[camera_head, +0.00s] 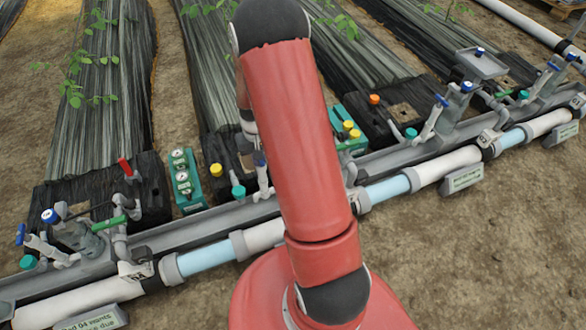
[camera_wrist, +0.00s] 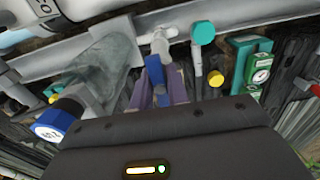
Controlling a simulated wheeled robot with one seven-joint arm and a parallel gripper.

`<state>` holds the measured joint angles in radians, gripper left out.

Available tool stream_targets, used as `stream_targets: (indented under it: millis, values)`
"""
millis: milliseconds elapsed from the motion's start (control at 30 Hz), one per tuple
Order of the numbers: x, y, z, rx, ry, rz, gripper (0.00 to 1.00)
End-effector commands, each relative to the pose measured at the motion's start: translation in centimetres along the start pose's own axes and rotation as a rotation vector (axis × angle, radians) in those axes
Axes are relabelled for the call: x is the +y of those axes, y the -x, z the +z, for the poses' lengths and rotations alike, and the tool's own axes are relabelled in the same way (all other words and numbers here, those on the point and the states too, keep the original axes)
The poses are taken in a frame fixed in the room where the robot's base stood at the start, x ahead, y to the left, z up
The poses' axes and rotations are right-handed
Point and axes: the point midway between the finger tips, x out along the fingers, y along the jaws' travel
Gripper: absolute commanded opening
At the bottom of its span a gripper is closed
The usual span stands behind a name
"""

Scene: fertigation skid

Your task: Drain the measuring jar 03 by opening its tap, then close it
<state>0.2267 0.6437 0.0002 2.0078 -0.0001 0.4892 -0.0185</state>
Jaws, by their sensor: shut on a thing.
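In the wrist view, my gripper (camera_wrist: 160,97) is shut, its two purple-grey fingers on either side of a blue tap lever (camera_wrist: 154,68). The lever hangs from a pale grey tap body (camera_wrist: 160,42) on the grey rail. A clear measuring jar (camera_wrist: 108,66) lies just left of the tap in the picture. I cannot make out its number or any liquid level in it. In the head view, my red arm hides the jar and most of the gripper; only a pale piece of the tap (camera_head: 262,180) shows beside the arm.
A blue-capped knob (camera_wrist: 58,118) is near my gripper at left. A teal-capped fitting (camera_wrist: 202,34) and green gauge block (camera_wrist: 258,66) are at right. In the head view, another station with a green lever (camera_head: 108,223) stands left. Bare soil (camera_head: 480,260) lies in front.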

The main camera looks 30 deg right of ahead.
Motion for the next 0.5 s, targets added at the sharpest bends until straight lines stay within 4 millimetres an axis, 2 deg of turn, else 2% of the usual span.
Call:
stream_targets:
  millis: [33, 200, 500]
  values:
    - [-0.01, -0.04, 0.06, -0.002, 0.000, 0.000, 0.20]
    - [0.00, -0.03, 0.04, -0.002, 0.002, 0.000, 0.40]
    - [0.00, 0.28, 0.01, -0.001, 0.004, 0.000, 0.40]
